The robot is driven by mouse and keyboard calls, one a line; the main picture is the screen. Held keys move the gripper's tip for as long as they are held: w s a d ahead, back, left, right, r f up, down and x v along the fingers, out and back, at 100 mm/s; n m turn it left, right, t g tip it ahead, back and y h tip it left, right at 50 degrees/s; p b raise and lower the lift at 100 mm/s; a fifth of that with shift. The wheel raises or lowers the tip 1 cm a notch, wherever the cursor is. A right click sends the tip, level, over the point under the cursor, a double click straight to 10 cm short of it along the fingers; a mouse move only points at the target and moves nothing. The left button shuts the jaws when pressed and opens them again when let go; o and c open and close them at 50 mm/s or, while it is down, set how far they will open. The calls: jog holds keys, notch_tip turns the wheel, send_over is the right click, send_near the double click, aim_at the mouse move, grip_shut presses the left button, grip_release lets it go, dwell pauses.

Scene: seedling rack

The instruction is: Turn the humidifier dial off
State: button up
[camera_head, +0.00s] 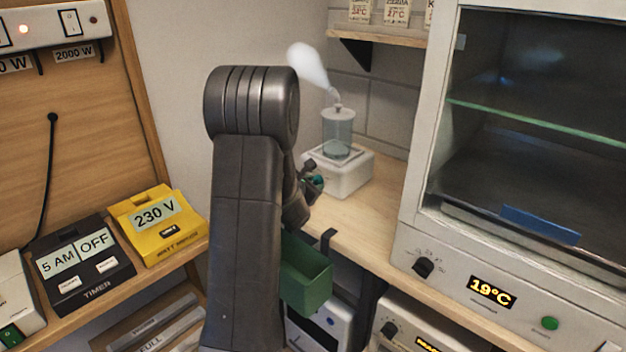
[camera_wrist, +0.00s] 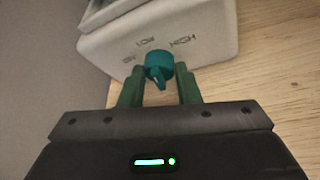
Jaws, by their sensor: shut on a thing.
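The humidifier (camera_head: 345,178) is a white box with a clear cylinder on top, on the wooden counter. A white mist plume (camera_head: 307,66) rises from its nozzle. Its teal dial (camera_wrist: 157,64) is on the front face, below printed OFF, LOW and HIGH marks. My gripper (camera_wrist: 159,72) has its two green fingers on either side of the dial and is shut on it. In the head view my gripper (camera_head: 309,186) is at the humidifier's front left, partly hidden by my arm. I cannot tell clearly which mark the dial points to.
A glass-fronted cabinet (camera_head: 411,150) showing 19°C stands to the right. A green bin (camera_head: 306,283) hangs below the counter edge. A yellow 230 V box (camera_head: 160,228) and black timer (camera_head: 80,268) sit on the left shelf. The counter (camera_head: 368,222) before the humidifier is clear.

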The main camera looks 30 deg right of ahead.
jog(key=n+p, duration=0.1)
jog(key=n+g+p, duration=0.1)
jog(key=shift+w+a+r+h+p, duration=0.1)
jog(key=shift+r+h+p, duration=0.2)
jog(key=shift+p, duration=0.1)
jog(key=n+g+p, duration=0.2)
jog(key=p, duration=0.2)
jog(key=shift+w+f+n+g+h, duration=0.1)
jog(key=shift+w+n+g+h, duration=0.05)
jog(key=shift+n+g+h, duration=0.2)
jog(key=shift+w+a+f+n+g+h+p, duration=0.1)
jog(key=shift+n+g+h+p, duration=0.25)
jog(key=shift+n+p, duration=0.25)
jog(key=shift+w+n+g+h+p, duration=0.1)
jog(key=shift+n+g+h+p, duration=0.1)
jog(key=shift+n+g+p, duration=0.3)
jog(key=shift+f+n+g+h+p, duration=0.1)
jog(key=shift+n+g+h+p, duration=0.5)
jog(key=shift+n, duration=0.45)
jog(key=o, duration=1)
jog(key=shift+c, duration=0.2)
